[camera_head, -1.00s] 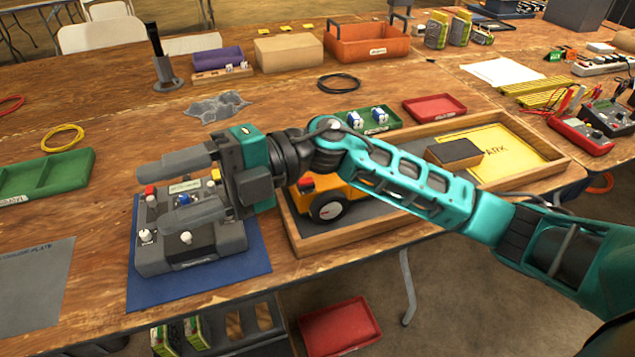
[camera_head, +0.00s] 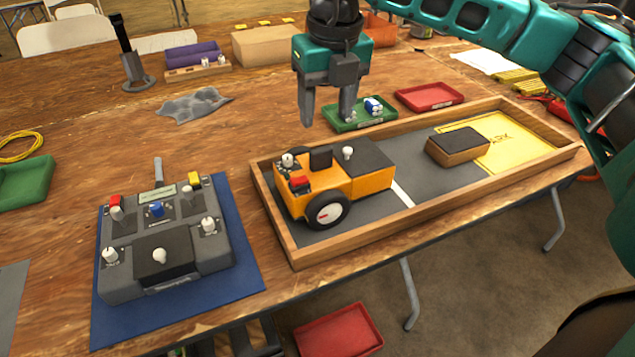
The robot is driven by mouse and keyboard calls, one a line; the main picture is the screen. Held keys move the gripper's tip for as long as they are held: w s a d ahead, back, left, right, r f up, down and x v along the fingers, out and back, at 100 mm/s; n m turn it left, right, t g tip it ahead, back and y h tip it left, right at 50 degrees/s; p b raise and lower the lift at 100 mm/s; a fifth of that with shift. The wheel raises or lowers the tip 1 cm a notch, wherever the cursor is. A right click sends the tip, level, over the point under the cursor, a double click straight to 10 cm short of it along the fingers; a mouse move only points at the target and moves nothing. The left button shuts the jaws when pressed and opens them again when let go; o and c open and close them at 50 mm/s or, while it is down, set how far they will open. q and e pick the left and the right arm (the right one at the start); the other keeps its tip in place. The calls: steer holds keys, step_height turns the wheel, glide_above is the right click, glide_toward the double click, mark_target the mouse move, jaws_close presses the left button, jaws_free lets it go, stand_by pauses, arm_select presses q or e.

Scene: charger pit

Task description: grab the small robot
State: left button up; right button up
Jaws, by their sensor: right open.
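The small robot (camera_head: 362,182) is an orange wheeled cart with a dark top, a red button, white knobs and a black wheel with a white hub. It stands in the left part of a wooden-walled tray (camera_head: 430,218) with a dark floor. My right gripper (camera_head: 328,122) points down above and behind the small robot, apart from it and empty. Its two grey fingers are spread, in front of the small green tray in the picture. My left gripper is not in view.
A grey control box (camera_head: 165,240) with knobs sits on a blue mat (camera_head: 245,275) left of the tray. A dark-topped block (camera_head: 457,146) and a yellow parking area (camera_head: 507,140) lie in the tray's right part. A green tray (camera_head: 350,124) and red tray (camera_head: 430,96) stand behind.

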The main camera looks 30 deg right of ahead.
mark_target(320, 148)
steer(key=f, duration=0.4)
steer(key=shift+w, duration=0.25)
steer(key=shift+w+a+f+b, duration=0.15)
steer(key=shift+f+b, duration=0.25)
steer(key=shift+f, duration=0.95)
steer(key=shift+w+f+b, duration=0.15)
steer(key=shift+f+b, duration=0.2)
steer(key=shift+f, duration=1)
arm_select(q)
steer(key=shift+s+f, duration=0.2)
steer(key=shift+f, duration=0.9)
arm_select(e)
steer(key=c, duration=1.1)
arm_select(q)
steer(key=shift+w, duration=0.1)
arm_select(e)
jaws_close()
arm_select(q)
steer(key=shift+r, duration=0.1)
arm_select(e)
steer(key=shift+w+r, duration=0.1)
steer(key=shift+r, duration=0.2)
